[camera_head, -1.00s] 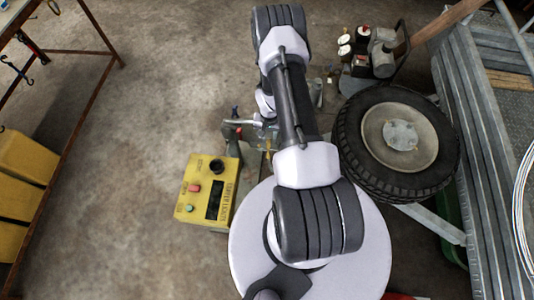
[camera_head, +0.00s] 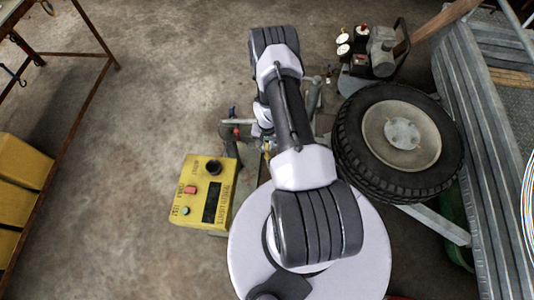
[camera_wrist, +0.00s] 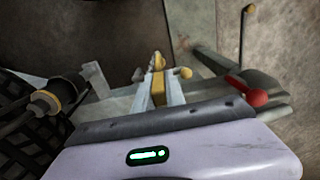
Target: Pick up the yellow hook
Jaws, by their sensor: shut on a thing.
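The yellow hook (camera_wrist: 158,88) is a small yellow piece in the middle of the wrist view. My gripper (camera_wrist: 165,82) is shut on it, with a pale finger on each side. The lower part of the hook is hidden between the fingers and behind the wrist housing. In the head view my arm covers most of the area around the gripper, and I cannot make out the hook clearly there.
A grey metal machine with a red knob (camera_wrist: 257,97) lies close around the gripper. A yellow control box (camera_head: 205,193) stands to the left of my arm, and a tyre (camera_head: 398,142) to the right. Open concrete floor (camera_head: 140,110) lies left.

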